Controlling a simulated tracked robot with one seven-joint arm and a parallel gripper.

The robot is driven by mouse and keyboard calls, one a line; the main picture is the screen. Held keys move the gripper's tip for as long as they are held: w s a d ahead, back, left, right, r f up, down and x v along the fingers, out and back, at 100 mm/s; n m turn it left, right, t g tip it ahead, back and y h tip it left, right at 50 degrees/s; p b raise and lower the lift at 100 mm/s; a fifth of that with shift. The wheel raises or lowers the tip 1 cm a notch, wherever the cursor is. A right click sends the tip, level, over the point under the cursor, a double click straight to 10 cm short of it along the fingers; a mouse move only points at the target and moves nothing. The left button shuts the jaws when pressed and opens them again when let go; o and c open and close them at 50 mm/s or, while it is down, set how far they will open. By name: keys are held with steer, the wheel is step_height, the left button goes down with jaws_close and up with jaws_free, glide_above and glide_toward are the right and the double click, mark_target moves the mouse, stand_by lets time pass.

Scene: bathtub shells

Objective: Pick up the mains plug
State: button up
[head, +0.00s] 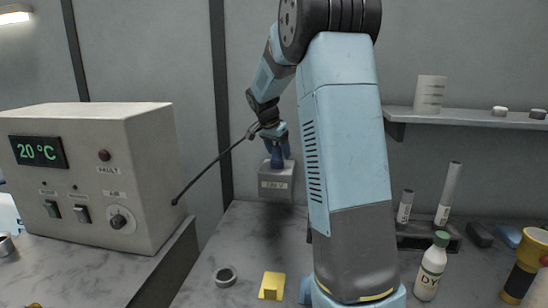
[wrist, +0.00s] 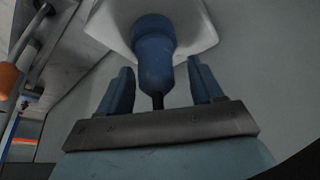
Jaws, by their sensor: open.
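The mains plug (wrist: 155,52) is blue and rounded, with its dark cord coming out of the near end. In the wrist view it stands against a pale socket face (wrist: 106,24). In the head view the plug (head: 279,160) shows just above a grey labelled box (head: 277,184). My gripper (wrist: 160,68) is open, its two blue fingers on either side of the plug's rear part, with gaps showing. The gripper also shows small in the head view (head: 273,133). How deep the plug sits is hidden.
A dark cable (head: 212,165) runs from near my gripper to the side of a beige control box (head: 155,165) at left. A grey ring (head: 224,277) and yellow block (head: 272,286) lie on the marble bench. A white bottle (head: 431,268) and wall shelf (head: 470,117) are at right.

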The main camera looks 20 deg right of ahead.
steer(key=shift+c, duration=0.2)
steer(key=c, duration=1)
steer(key=shift+r, duration=0.1)
steer(key=shift+c, duration=0.2)
